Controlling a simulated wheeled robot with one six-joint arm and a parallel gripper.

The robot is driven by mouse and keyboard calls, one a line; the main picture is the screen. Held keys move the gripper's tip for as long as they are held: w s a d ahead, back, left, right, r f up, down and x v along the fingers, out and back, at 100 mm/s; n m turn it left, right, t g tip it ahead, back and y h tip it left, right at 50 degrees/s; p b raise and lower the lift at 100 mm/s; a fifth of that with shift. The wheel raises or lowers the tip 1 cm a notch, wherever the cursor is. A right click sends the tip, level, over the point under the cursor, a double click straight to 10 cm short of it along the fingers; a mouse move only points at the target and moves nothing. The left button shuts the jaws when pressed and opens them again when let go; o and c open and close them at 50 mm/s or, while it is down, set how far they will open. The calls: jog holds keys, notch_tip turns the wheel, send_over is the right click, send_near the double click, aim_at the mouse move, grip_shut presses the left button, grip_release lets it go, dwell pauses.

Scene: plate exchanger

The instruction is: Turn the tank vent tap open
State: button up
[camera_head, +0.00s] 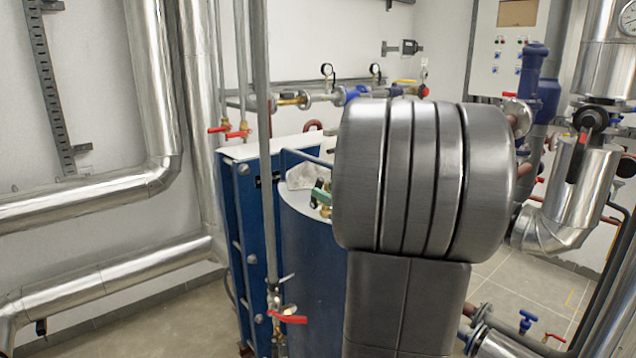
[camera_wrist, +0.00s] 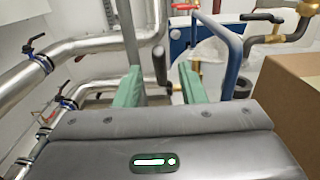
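The blue tank (camera_head: 308,268) stands behind my arm in the head view, and my arm hides much of it. My gripper (camera_head: 322,192) shows in part, with green fingers, over the tank top beside brass fittings. In the wrist view my gripper (camera_wrist: 160,88) is open, its two green fingers apart. A dark upright bar (camera_wrist: 160,65) shows in the gap between them; I cannot tell whether it touches them. A red-handled tap (camera_head: 288,318) sits low on a thin upright pipe left of the tank. I cannot tell which tap is the tank vent tap.
A blue plate exchanger (camera_head: 248,220) with a pale top stands left of the tank. In the wrist view a blue bent pipe (camera_wrist: 228,45) rises close right of the fingers, and a brown box (camera_wrist: 290,110) stands farther right. Silver insulated pipes (camera_head: 110,188) run along the left wall.

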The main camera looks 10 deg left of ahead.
aim_at(322, 188)
jog(key=shift+p+x, duration=0.45)
jog(key=shift+x, duration=1.7)
grip_shut()
